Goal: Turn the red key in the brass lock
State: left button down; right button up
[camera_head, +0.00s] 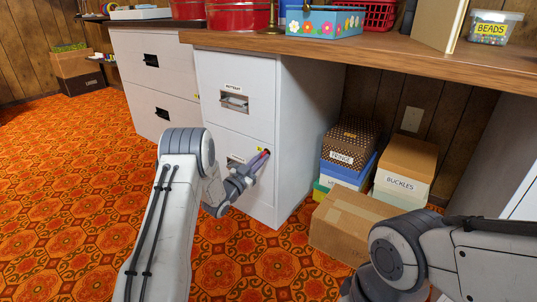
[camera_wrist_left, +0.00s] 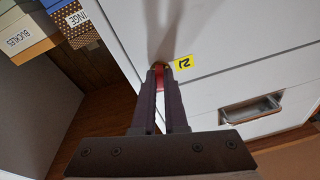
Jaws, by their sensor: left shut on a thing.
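The red key (camera_wrist_left: 160,77) sits between the fingertips of my left gripper (camera_head: 261,158), which is shut on it. A small yellow tag (camera_wrist_left: 184,63) is beside the lock. I cannot tell how far the key is turned. My right arm shows at the lower right of the head view, but its gripper is out of frame.
A cardboard box (camera_head: 345,225) and several labelled boxes, including a buckles box (camera_head: 403,180), stand right of the cabinet under the wooden tabletop (camera_head: 400,52). A second white cabinet (camera_head: 155,80) is to the left. The orange patterned carpet (camera_head: 60,190) is clear at left.

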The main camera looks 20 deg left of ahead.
pick_arm(q)
jog(key=shift+m, duration=0.3)
jog(key=m+b, duration=0.1)
jog(key=m, duration=0.2)
jog(key=shift+m+h, duration=0.3)
jog(key=shift+h, duration=0.1)
